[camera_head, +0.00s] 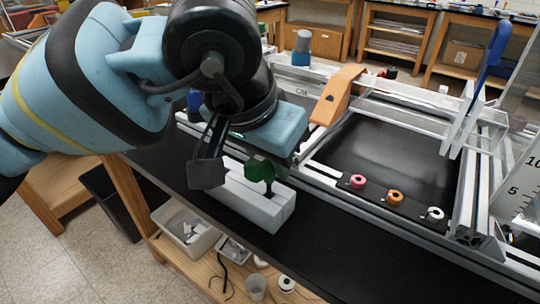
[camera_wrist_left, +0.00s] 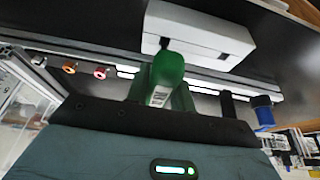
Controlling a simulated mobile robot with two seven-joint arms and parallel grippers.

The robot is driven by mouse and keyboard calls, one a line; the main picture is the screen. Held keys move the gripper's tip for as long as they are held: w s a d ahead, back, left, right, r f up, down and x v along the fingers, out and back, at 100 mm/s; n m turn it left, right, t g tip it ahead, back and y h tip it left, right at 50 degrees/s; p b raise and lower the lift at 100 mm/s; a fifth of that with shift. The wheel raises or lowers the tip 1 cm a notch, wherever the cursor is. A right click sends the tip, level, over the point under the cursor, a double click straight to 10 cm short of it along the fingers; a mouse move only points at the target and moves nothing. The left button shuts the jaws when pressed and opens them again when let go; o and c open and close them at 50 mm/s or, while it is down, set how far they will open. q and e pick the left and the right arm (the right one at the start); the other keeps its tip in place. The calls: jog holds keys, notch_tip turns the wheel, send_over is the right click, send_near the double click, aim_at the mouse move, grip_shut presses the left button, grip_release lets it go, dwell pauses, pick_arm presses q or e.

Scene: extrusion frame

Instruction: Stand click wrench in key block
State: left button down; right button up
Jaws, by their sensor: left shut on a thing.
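The click wrench (camera_head: 260,168) has a green handle and a short dark shaft pointing down at the block. The key block (camera_head: 238,205) is a long pale grey block on the black bench top. My left gripper (camera_head: 234,166) is shut on the green handle, above the block. In the left wrist view the green wrench (camera_wrist_left: 168,70) stands out from between the fingers, close to the pale block (camera_wrist_left: 200,35) and a dark slot in it. I cannot tell whether the shaft tip is inside the block or just above it. My right gripper is not in view.
An aluminium extrusion frame (camera_head: 330,181) stands right of the block, with a strip carrying pink, orange and white rollers (camera_head: 395,197). An orange bracket (camera_head: 338,95) and a blue-handled tool (camera_head: 490,58) rise from it. Bins (camera_head: 185,225) sit on a shelf below the bench edge.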

pick_arm(q)
jog(key=c, duration=1.1)
grip_release()
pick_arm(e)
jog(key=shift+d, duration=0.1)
pick_arm(q)
jog(key=v, duration=0.7)
jog(key=shift+w+d, duration=0.1)
jog(key=shift+r+p, duration=0.3)
jog(key=shift+r, duration=0.15)
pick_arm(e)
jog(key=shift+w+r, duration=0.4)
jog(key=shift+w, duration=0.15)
pick_arm(q)
jog(key=shift+s, duration=0.2)
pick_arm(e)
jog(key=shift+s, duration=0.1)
